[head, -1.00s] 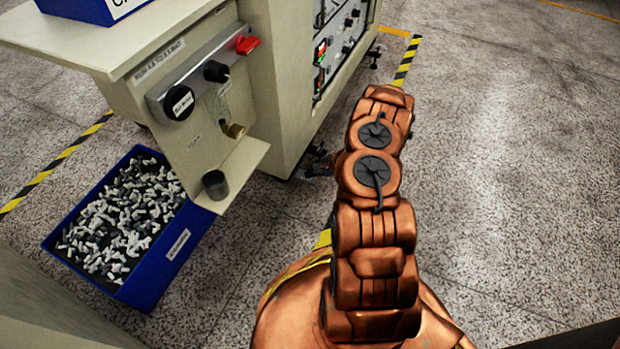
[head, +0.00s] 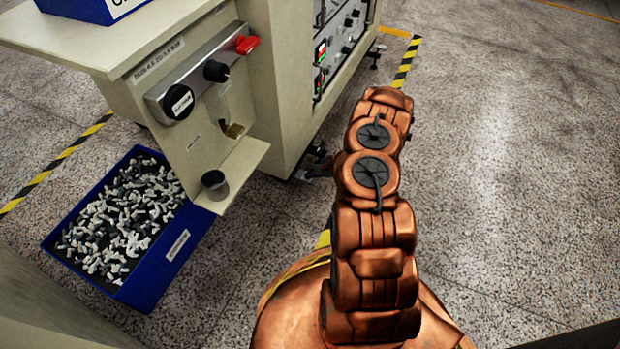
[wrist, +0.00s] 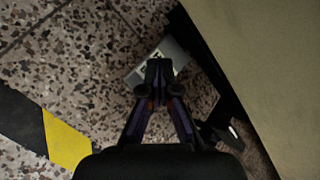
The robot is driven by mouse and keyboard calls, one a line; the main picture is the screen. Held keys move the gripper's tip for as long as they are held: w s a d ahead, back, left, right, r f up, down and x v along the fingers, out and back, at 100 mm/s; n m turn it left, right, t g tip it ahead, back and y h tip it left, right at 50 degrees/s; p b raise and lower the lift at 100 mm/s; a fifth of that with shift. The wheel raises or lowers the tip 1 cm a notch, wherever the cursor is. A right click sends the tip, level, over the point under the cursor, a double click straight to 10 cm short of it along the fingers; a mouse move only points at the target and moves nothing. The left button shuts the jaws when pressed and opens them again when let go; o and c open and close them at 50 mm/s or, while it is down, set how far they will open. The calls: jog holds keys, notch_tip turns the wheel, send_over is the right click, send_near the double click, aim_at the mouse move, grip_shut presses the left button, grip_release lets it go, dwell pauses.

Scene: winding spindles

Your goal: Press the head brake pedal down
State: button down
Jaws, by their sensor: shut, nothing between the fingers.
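In the wrist view a light grey plate with dark lettering, seemingly the head brake pedal (wrist: 177,50), lies low beside the machine's base. My gripper (wrist: 159,70) is shut and empty, and its tips cover the middle of the plate. I cannot tell whether the tips touch the plate or hover above it.
The beige machine (head: 275,100) stands left of my arm, with a knob panel and a red switch (head: 247,45). A blue bin (head: 160,262) of small parts sits on the floor at left. Black-and-yellow tape (wrist: 45,130) marks the floor. The speckled floor at right is clear.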

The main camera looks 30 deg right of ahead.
jog(key=shift+f+b, duration=0.45)
jog(key=shift+f, duration=0.4)
dwell(0.8)
jog(key=shift+r, duration=0.1)
dwell(0.3)
jog(key=shift+r+p, duration=0.6)
jog(key=shift+r, duration=0.9)
jog(key=shift+r+p, duration=1.15)
jog(key=shift+r, duration=1.35)
jog(key=shift+s, duration=0.1)
